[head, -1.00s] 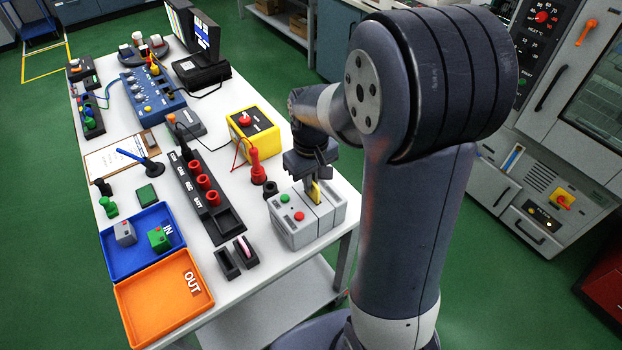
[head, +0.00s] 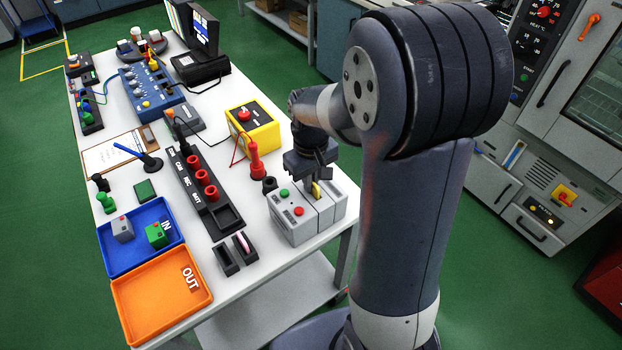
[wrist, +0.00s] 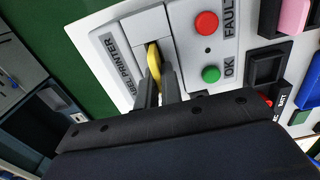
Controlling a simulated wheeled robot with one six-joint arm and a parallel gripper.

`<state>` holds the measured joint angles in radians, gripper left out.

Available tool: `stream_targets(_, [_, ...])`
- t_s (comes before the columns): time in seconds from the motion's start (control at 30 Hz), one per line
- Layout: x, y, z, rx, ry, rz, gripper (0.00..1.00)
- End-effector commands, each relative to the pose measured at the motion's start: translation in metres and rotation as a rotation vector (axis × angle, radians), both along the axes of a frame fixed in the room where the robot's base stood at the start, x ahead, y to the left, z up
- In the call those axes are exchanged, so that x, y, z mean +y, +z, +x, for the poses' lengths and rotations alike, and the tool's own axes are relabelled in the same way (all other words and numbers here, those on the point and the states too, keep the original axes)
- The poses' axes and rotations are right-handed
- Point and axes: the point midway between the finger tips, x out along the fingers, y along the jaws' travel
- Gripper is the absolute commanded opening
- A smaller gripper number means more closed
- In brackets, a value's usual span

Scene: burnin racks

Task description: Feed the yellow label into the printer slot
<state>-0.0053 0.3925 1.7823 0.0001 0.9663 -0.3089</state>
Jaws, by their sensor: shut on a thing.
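The yellow label (wrist: 154,62) stands on edge in the dark slot of the light grey label printer (wrist: 184,60) in the wrist view. My gripper (wrist: 158,84) is shut on the label, its dark fingers close above the printer top. The yellow label (head: 315,190) shows there as a small strip below my gripper (head: 312,178). How deep the label sits in the slot is hidden.
A yellow box (head: 252,129) with a red button and a red upright plug (head: 256,160) stand behind the printer. A black rack (head: 205,192) with red cups is to the left. An orange OUT tray (head: 163,296) and blue IN tray (head: 140,237) lie further left.

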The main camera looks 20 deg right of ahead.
Motion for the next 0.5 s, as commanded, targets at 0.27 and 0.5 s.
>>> stream_targets(0.27, [0.0, -0.0028, -0.0001, 0.0, 0.0, 0.0, 0.17])
stream_targets(0.5, [0.0, -0.0027, -0.0001, 0.0, 0.0, 0.0, 0.32])
